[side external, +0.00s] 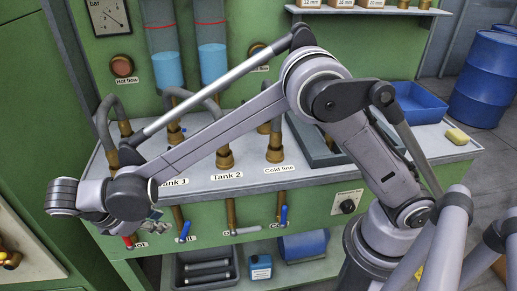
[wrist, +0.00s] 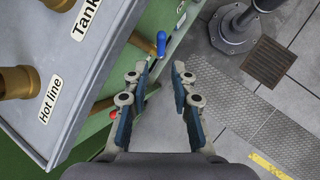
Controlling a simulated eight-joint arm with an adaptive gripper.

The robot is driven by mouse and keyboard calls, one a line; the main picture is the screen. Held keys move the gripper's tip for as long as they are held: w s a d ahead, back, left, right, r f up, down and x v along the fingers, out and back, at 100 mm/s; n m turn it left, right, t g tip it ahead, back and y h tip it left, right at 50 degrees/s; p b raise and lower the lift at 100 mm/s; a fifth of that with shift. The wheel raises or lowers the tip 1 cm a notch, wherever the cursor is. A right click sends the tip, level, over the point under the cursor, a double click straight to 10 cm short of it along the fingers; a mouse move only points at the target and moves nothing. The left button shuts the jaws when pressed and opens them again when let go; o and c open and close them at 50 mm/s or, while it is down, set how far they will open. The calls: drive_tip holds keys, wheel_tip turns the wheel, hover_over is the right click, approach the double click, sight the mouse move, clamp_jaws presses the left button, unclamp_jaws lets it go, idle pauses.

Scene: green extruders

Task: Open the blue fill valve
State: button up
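A blue valve handle (side external: 185,231) hangs below the bench front under Tank 1, beside a mostly hidden label ending in "ll". In the wrist view, the blue handle (wrist: 161,43) shows just beyond the fingertips, nearer the left finger and apart from both. My gripper (wrist: 161,72) is open with nothing between its fingers. In the side view, my wrist hides most of it near the bench's left front. A red handle (side external: 128,242) is left of the blue one; in the wrist view the red handle (wrist: 113,115) is beside the left finger.
Another blue handle (side external: 284,215) hangs below Cold line, and a grey lever (side external: 241,231) lies between the blue handles. The bench edge (wrist: 110,85) runs close to the left finger. A lower shelf holds a grey bin (side external: 205,272) and a blue canister (side external: 260,268). Floor shows at right.

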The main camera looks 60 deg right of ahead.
sight(185, 225)
drive_tip(key=shift+t+y, duration=0.3)
drive_tip(key=shift+y, duration=0.6)
drive_tip(key=x, duration=0.3)
drive_tip(key=d+x, duration=0.1)
drive_tip(key=x, duration=0.3)
drive_tip(key=s+d+r+x, duration=0.1)
drive_tip(key=x, duration=0.2)
drive_tip(key=shift+d+f, duration=0.25)
drive_tip(key=shift+f, duration=0.15)
clamp_jaws()
